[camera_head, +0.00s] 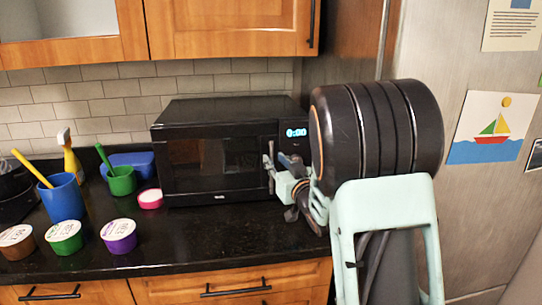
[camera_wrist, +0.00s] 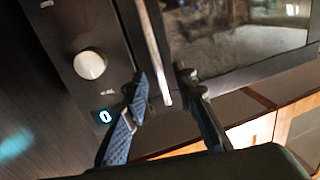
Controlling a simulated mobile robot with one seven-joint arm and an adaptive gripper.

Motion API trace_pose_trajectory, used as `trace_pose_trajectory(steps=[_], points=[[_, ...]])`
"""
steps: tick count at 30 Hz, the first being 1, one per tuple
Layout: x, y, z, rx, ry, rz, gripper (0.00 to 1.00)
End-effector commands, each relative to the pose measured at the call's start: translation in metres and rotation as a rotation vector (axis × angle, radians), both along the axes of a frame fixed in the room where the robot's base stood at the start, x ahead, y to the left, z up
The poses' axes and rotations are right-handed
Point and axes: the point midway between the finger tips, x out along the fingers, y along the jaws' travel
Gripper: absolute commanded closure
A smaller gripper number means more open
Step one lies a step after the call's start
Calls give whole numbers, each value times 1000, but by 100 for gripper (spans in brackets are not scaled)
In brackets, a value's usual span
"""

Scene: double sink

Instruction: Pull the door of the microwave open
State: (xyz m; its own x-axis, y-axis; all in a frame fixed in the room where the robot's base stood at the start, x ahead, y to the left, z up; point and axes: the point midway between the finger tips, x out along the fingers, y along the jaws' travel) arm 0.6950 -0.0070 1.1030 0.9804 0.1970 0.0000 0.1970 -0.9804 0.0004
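The black microwave (camera_head: 220,150) stands on the dark counter against the tiled wall, and its door (camera_head: 215,165) looks shut. The door's silver handle (camera_wrist: 152,45) runs down the door's edge beside the control panel (camera_wrist: 85,60). My gripper (camera_head: 270,170) is at the right side of the door front, at the handle. In the wrist view my gripper (camera_wrist: 163,80) has its two fingers apart, one on each side of the handle's lower end. Gaps show between the fingers and the bar. My arm hides the right part of the microwave in the head view.
Left of the microwave are a blue cup (camera_head: 62,198), a green cup (camera_head: 121,181), a spray bottle (camera_head: 70,155) and a pink-rimmed tub (camera_head: 150,198). Several lidded tubs stand at the counter's front left, including a purple one (camera_head: 119,236). The counter before the door is mostly clear. A fridge (camera_head: 465,190) stands right.

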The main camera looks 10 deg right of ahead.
Motion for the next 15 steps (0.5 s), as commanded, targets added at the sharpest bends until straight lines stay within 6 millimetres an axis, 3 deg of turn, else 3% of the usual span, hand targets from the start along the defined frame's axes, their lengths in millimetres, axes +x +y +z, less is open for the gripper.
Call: trace_pose_trajectory(steps=[6,15], points=[[27,5,0,-1,1,0,74],[36,7,0,0,0,-1,74]])
